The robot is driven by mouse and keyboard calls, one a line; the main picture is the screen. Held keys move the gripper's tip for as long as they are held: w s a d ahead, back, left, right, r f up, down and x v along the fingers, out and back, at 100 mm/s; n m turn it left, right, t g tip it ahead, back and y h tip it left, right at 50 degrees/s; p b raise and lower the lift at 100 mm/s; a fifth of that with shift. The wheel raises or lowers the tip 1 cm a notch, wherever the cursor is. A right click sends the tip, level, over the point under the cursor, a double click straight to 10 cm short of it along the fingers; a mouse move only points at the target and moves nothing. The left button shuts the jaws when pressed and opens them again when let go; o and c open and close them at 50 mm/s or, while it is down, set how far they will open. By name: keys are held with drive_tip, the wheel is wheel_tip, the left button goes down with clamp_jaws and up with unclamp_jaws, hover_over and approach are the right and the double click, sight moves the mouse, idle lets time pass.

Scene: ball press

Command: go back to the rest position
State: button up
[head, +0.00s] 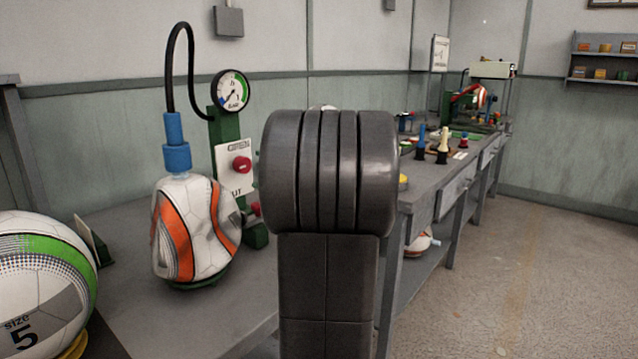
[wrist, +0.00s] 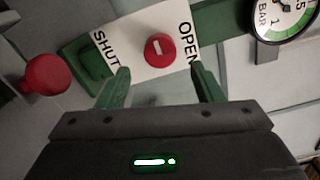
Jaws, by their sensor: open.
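My gripper (wrist: 160,72) shows in the wrist view with two green fingers spread apart and nothing between them. A red knob (wrist: 159,48) on a white plate marked SHUT and OPEN (wrist: 122,50) lies just beyond the fingertips, seemingly apart from them. In the head view my gripper is hidden; my dark grey arm stands across the middle.
A creased white-orange ball (head: 186,235) sits under a blue nozzle (head: 175,145) with a black hose. A pressure gauge (head: 230,90) stands above the plate. A white-green ball (head: 40,280) is at left. A long bench (head: 440,185) runs back right; the floor (head: 520,290) is clear.

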sight(247, 166)
drive_tip(key=x, duration=0.6)
drive_tip(key=shift+w+a, duration=0.25)
drive_tip(key=shift+a, duration=0.1)
drive_tip(key=shift+s+d, duration=0.1)
